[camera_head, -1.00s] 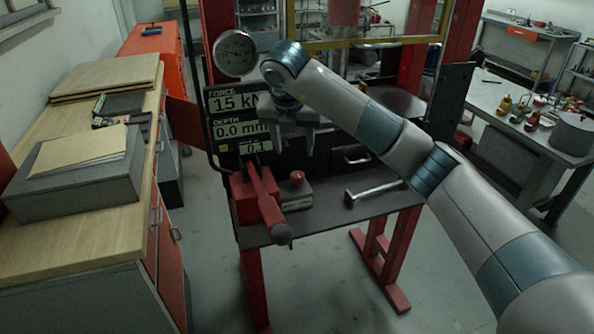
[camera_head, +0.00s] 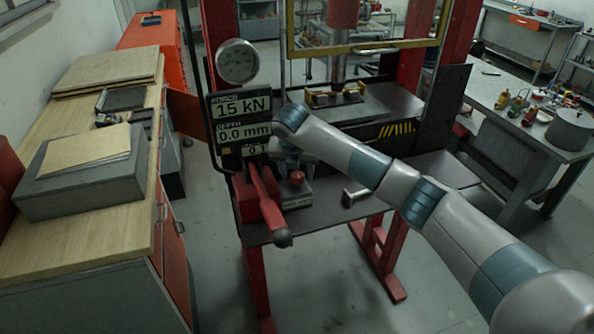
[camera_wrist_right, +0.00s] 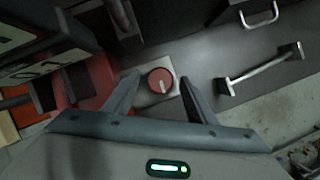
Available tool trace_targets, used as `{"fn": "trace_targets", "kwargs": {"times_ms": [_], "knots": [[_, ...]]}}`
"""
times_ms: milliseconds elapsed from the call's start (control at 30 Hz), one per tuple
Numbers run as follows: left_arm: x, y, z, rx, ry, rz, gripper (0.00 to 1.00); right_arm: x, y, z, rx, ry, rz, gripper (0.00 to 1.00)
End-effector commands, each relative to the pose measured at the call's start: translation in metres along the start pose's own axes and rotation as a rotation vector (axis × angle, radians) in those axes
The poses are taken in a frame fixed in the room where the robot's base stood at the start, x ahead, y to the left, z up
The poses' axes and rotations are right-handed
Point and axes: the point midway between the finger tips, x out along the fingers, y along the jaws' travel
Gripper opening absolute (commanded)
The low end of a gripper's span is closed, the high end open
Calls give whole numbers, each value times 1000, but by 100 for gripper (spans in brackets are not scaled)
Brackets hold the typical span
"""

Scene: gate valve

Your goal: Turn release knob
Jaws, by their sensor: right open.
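The release knob (camera_head: 297,177) is a small red round knob on a grey box (camera_head: 296,196) on the press's shelf. In the right wrist view the knob (camera_wrist_right: 160,82) shows from above with a pale pointer mark. My right gripper (camera_wrist_right: 156,84) is open, with one finger on each side of the knob and a visible gap to both. In the head view my right gripper (camera_head: 296,162) hangs just above and behind the knob, its fingers partly hidden. Whether the fingertips are down to the knob's height is unclear. My left gripper is not in view.
A red pump block (camera_head: 250,199) with a long red lever (camera_head: 265,200) stands just left of the knob. The display panel (camera_head: 241,118) and round gauge (camera_head: 237,62) are behind. A metal handle bar (camera_wrist_right: 262,68) lies to the right.

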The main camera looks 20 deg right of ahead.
Motion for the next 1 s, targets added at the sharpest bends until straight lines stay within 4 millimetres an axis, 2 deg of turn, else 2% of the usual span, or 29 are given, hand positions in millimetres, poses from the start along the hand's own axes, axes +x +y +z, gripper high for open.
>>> {"fn": "trace_targets", "kwargs": {"times_ms": [200, 233, 300, 400, 733, 1000], "knots": [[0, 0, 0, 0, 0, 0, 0, 0, 0, 0, 0, 0, 0, 51], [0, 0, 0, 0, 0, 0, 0, 0, 0, 0, 0, 0, 0, 46], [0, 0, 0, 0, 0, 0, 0, 0, 0, 0, 0, 0, 0, 30], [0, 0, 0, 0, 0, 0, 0, 0, 0, 0, 0, 0, 0, 10], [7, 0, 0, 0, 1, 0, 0, 2, -1, -1, -20, 0, 9, 10], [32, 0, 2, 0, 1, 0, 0, 5, -2, -1, -120, -2, 50, 10]]}}
